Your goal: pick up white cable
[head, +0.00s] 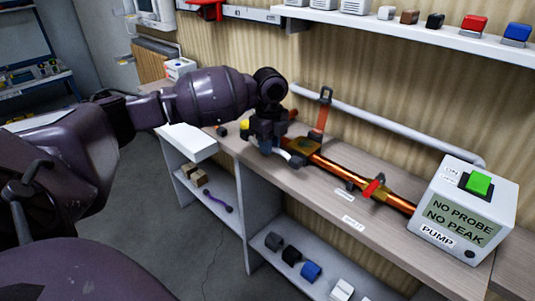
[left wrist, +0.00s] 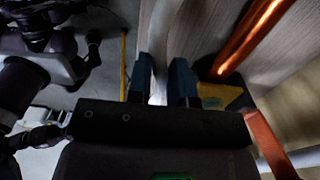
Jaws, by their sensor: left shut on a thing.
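The white cable (left wrist: 158,45) is a pale strip running between the blue fingers of my left gripper (left wrist: 162,80) in the left wrist view. In the head view, my left gripper (head: 268,146) is over the bench beside the copper pipe and is shut on the cable. A short white curved piece of the cable (head: 291,157) shows just right of the fingers. The rest of the cable is hidden by the gripper. My right gripper is not seen in either view.
A copper pipe (head: 345,170) with a brass fitting (head: 306,145) and red valve (head: 371,188) runs along the bench (head: 320,198). A white pump box (head: 465,205) with a green button stands at its right end. Lower shelves (head: 290,282) hold small blocks.

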